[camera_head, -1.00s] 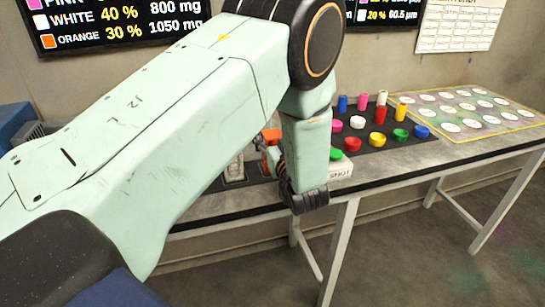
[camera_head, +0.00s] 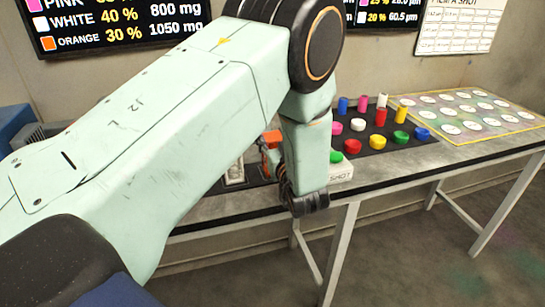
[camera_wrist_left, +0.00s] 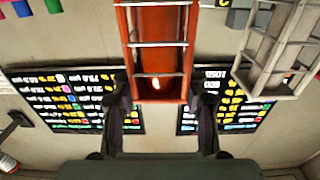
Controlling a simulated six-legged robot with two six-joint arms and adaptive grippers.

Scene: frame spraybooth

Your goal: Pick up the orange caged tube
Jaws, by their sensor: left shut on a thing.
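The orange caged tube (camera_head: 271,139) stands at the back of the table, partly hidden behind my left arm. In the left wrist view the tube (camera_wrist_left: 158,50) is an orange body behind pale metal bars, its upper part cut off by the frame. My left gripper (camera_wrist_left: 162,90) has one dark finger on each side of its lower end and is shut on it. In the head view my left wrist hides most of the fingers. I cannot tell whether the tube is clear of the table. My right gripper is in neither view.
A pale caged tube (camera_wrist_left: 284,45) is close beside the orange one. A white box with a green button (camera_head: 337,158) sits just right of my wrist. Several coloured caps and cylinders stand on a black mat (camera_head: 362,147). A board of white discs (camera_head: 490,127) lies at the right.

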